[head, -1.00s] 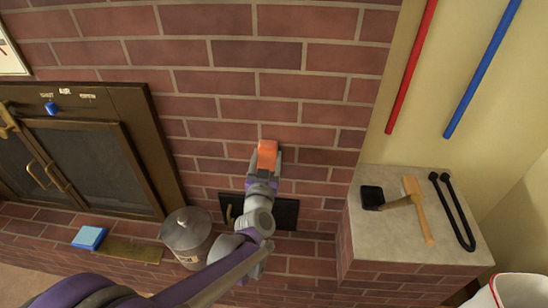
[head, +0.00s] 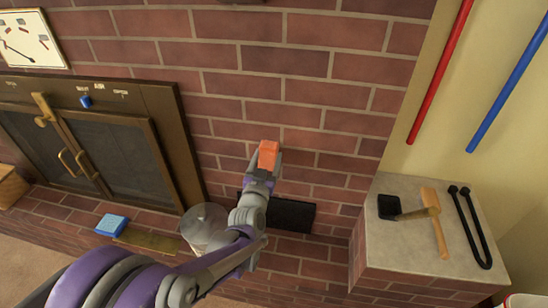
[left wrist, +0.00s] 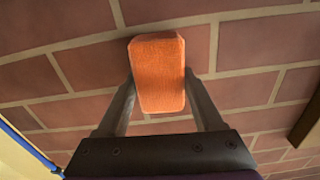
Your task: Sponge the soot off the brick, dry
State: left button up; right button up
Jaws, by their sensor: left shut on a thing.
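My left gripper (head: 262,172) is shut on an orange sponge (head: 268,154) and holds it at the brick wall (head: 300,90). In the left wrist view the sponge (left wrist: 157,72) sits between the two fingers, with its far end close to the bricks. I cannot tell whether it touches them. The bricks (left wrist: 245,90) around it look reddish brown with pale mortar. Some bricks higher up in the head view look darker. What lies behind the sponge is hidden. My right gripper is in neither view.
A stove with glass doors (head: 115,160) is at left. A blue sponge-like block (head: 111,225) and a metal canister (head: 203,224) stand on the brick ledge. A black panel (head: 292,215) is below my gripper. A brush (head: 390,206), a wooden-handled tool (head: 434,222) and black tongs (head: 470,225) lie on the right-hand slab.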

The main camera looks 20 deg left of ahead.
aim_at(254, 147)
pick_arm(q)
jog(key=shift+s+a+p, duration=0.2)
jog(key=shift+a+p, duration=0.1)
jog(key=shift+a, duration=0.45)
jog(key=a, duration=0.1)
jog(key=a+p, duration=0.2)
jog(key=shift+s+a+r, duration=0.1)
jog(key=shift+s+a, duration=0.1)
jog(key=shift+s, duration=0.1)
jog(key=shift+s, duration=0.45)
jog(key=shift+v, duration=2.55)
jog(key=shift+d, duration=0.1)
jog(key=shift+v, duration=1.5)
